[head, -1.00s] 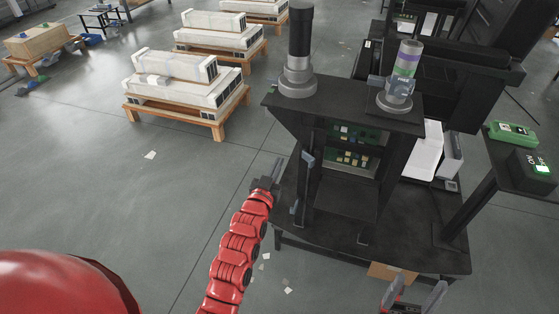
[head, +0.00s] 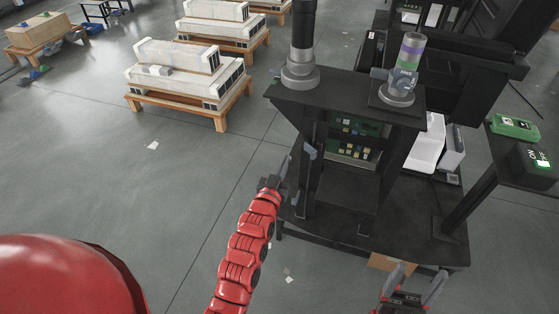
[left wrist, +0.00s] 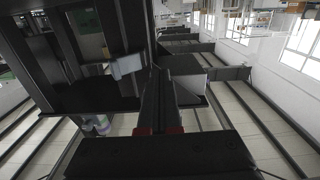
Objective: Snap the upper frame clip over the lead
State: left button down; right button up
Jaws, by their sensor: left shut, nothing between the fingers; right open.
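The upper frame clip (head: 310,151) is a small blue-grey piece on the left post of the black lift frame. In the left wrist view a pale grey clip (left wrist: 127,66) shows left of the fingers; it appears to be the same one. I cannot make out the lead or whether the clip is closed. My left gripper (head: 287,163) is shut and empty, just left of the upper clip and seemingly apart from it. Its dark fingers (left wrist: 160,100) are together in the left wrist view. My right gripper (head: 417,277) is open and empty at the bottom, before the frame's base.
A black column (head: 302,40) and a clear banded column (head: 408,60) stand on the frame's top plate. A side stand at right holds a green device (head: 514,127) and a black box (head: 533,165). Pallets (head: 180,107) stand behind left. Floor left of the frame is open.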

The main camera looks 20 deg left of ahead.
aim_at(312, 157)
pick_arm(q)
jog(key=shift+s+d+p, duration=0.1)
jog(key=shift+d+p, duration=1.25)
jog(key=shift+d, duration=1.95)
jog(key=shift+w+b, duration=0.3)
jog(key=shift+w, duration=1.8)
jog(key=shift+s+d, duration=0.1)
jog(key=shift+s, duration=0.05)
